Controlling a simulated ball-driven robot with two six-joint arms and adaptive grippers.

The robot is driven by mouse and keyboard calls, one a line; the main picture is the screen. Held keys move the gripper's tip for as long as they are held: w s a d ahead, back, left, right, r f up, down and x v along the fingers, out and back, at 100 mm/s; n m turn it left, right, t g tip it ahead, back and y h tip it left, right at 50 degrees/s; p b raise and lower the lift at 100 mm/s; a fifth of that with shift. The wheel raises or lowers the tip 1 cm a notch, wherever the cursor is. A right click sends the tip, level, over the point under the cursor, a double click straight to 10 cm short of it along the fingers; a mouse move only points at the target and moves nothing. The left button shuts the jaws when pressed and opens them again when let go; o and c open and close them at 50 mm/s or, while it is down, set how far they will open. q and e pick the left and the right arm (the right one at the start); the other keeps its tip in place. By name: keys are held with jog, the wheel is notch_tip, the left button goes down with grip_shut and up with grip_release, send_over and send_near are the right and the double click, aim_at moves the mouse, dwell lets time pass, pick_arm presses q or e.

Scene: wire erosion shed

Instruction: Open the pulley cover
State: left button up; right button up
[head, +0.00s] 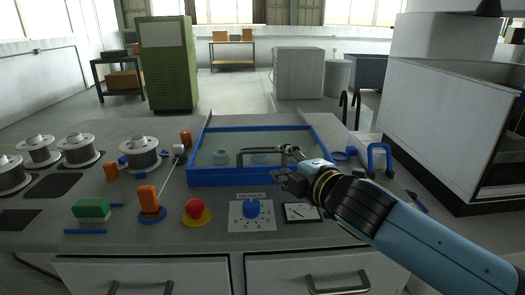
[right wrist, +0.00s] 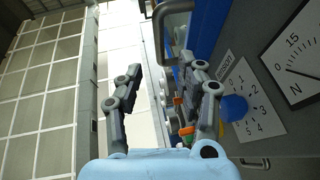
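The pulley cover (head: 200,178) is a see-through panel in a blue frame, lying shut on the grey bench top. A dark bar handle (head: 245,152) stands across its middle, and round pulleys show dimly through the panel. My right gripper (head: 284,166) is over the cover's front right part, close to the handle's right end. In the right wrist view the right gripper (right wrist: 163,80) has its fingers apart with nothing between them. The handle (right wrist: 172,8) shows beyond the fingertips at the top, and I cannot tell whether they touch. My left gripper is not in view.
In front of the cover are a blue dial (head: 251,208), a red stop button (head: 195,209) and a gauge (head: 302,212). Wire spools (head: 139,153) stand at left. An orange-handled part (head: 149,201) and a green block (head: 92,208) lie front left. A blue clamp (head: 378,157) is at right.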

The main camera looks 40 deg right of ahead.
aim_at(264, 152)
jog(key=p+x, duration=0.1)
jog(key=x, duration=0.9)
jog(key=shift+w, duration=0.2)
grip_shut()
